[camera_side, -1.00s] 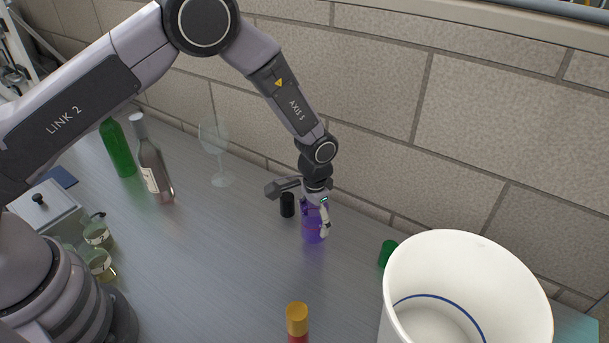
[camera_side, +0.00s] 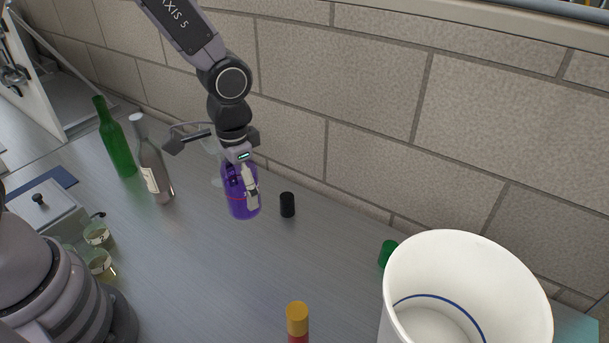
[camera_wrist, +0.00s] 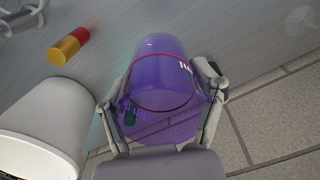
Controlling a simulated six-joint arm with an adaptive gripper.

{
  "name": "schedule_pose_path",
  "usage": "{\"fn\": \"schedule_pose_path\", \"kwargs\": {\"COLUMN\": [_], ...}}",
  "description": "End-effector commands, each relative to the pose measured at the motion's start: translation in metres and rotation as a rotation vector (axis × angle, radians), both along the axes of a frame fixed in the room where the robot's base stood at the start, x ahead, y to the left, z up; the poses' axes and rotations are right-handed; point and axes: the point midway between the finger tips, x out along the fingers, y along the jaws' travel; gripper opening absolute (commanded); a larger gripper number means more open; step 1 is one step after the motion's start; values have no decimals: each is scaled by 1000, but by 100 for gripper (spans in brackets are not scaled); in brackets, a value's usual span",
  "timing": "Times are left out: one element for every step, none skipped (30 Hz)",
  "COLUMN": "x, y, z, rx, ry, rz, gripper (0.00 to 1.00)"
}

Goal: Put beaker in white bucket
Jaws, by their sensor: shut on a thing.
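The beaker (camera_side: 239,204) is a see-through purple vessel with a red line around it. My gripper (camera_side: 242,190) is shut on it, with fingers on its two sides, and holds it upright above the bench in the side view. In the wrist view the beaker (camera_wrist: 160,62) fills the middle, between the fingers of my gripper (camera_wrist: 165,105). The white bucket (camera_side: 535,300) stands at the lower right of the side view, open at the top, with a blue line inside; its lower part is cut off. The bucket (camera_wrist: 45,125) is at the lower left in the wrist view.
A black cylinder (camera_side: 287,205) stands just right of the beaker. A green cylinder (camera_side: 387,253) is beside the bucket. A yellow-topped red cylinder (camera_side: 297,320) stands in front. Green (camera_side: 118,145) and clear (camera_side: 153,165) bottles and a wine glass (camera_side: 211,145) stand leftward. The middle bench is clear.

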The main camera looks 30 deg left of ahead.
Motion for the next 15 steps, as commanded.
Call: {"fn": "schedule_pose_path", "kwargs": {"x": [1, 2, 2, 1, 2, 1, 1, 2, 8, 12, 16, 20, 24, 28, 33], "y": [-1, -1, -1, -1, -1, -1, -1, -2, -9, -14, -19, -25, -30, -36, -43], "z": [15, 23, 33, 40, 47, 55, 62, 67, 64, 64, 65, 65, 66, 66, 67], "rx": [-4, -4, -4, -4, -4, -3, -4, -3, 0, 0, 0, 0, 0, -1, 0], "ry": [-9, -9, -8, -8, -8, -6, -7, -6, -1, 0, -1, -1, 0, -2, -1], "rz": [0, 0, 0, 0, 0, 0, 0, 0, -1, 0, 1, 1, 3, 4, 5], "gripper": [29, 29, 29, 29, 29, 29, 29, 29, 29, 29, 29, 29, 29, 29, 29]}}
